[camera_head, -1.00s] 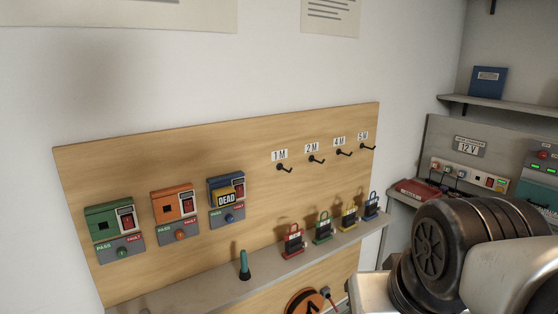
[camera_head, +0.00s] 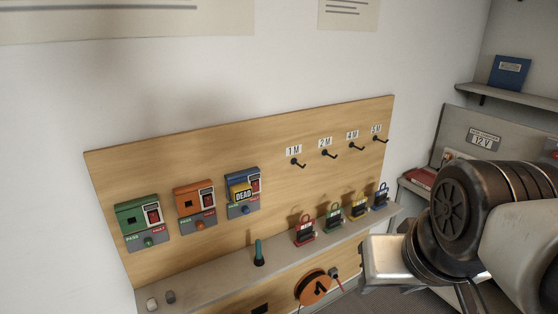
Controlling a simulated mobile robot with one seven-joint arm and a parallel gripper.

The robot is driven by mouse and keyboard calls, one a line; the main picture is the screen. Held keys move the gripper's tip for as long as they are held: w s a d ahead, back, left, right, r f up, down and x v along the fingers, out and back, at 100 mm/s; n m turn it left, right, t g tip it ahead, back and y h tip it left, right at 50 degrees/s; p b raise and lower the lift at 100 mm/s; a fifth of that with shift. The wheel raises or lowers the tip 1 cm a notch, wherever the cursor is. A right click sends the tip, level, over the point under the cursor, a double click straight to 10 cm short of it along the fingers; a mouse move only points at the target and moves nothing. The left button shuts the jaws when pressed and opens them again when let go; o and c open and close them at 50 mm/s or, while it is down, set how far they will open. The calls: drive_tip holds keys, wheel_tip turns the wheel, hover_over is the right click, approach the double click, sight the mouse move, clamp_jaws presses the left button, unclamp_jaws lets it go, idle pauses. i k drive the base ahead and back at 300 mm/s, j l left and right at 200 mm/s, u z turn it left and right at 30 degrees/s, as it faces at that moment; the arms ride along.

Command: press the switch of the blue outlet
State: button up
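The blue outlet (camera_head: 242,190) is the rightmost of three outlets on the wooden wall board. My gripper's fingertips are not visible.
A green outlet (camera_head: 137,221) and an orange outlet (camera_head: 196,205) sit left of the blue one. A ledge (camera_head: 215,279) below holds a teal peg (camera_head: 259,252) and several coloured padlock-like items. Hooks labelled by length are at upper right. An orange reel (camera_head: 313,287) is below the ledge.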

sight(256, 185)
drive_tip(key=u, duration=0.65)
drive_tip(key=i+j, duration=0.15)
